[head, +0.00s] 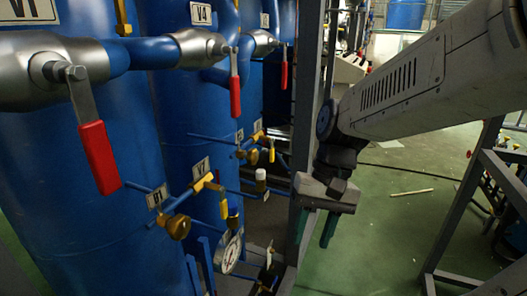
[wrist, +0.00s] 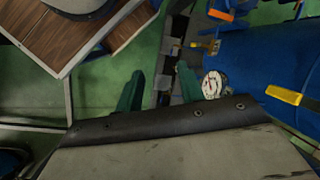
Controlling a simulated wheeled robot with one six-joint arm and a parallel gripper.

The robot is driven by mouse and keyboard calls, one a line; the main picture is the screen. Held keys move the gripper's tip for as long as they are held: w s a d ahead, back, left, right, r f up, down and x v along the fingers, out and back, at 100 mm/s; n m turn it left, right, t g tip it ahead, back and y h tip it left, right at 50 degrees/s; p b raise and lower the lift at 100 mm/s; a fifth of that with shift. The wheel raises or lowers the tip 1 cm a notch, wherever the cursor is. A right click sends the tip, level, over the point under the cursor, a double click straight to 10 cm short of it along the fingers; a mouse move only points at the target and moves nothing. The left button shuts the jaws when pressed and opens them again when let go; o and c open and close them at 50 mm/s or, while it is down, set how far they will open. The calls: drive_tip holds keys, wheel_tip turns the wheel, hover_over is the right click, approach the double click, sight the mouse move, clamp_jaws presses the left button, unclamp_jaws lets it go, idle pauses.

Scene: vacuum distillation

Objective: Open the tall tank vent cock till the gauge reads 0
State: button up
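A blue tank (head: 60,190) stands at the left, with another blue tank (head: 180,110) behind it. A round white gauge (head: 228,252) sits low beside the tanks; its needle is too small to read. It also shows in the wrist view (wrist: 212,85), just right of my gripper. Brass cocks labelled D1 (head: 177,227) and V7 (head: 204,184) stick out above the gauge. I cannot tell which cock is the tall tank vent. My gripper (head: 317,229) hangs to the right of the gauge and cocks. Its green fingers are apart and empty, also in the wrist view (wrist: 159,78).
Red-handled levers (head: 98,157) (head: 235,82) project from the upper pipes. A grey frame post (head: 306,110) stands between the tanks and my arm. Another grey frame (head: 465,205) stands at the right. Green floor (head: 385,215) is open between them.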

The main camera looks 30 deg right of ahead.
drive_tip(key=w+f+m+y, duration=0.2)
drive_tip(key=w+m+y, duration=0.2)
drive_tip(key=w+m, duration=0.1)
drive_tip(key=m+t+y, duration=0.4)
drive_tip(key=m+t, duration=1.2)
drive_tip(key=m, duration=0.2)
approach(272, 151)
drive_tip(key=w+d+x, duration=0.1)
drive_tip(key=x, duration=1.1)
drive_tip(key=shift+a+f, duration=0.15)
drive_tip(key=shift+f, duration=0.2)
drive_tip(key=shift+s, duration=0.15)
clamp_jaws()
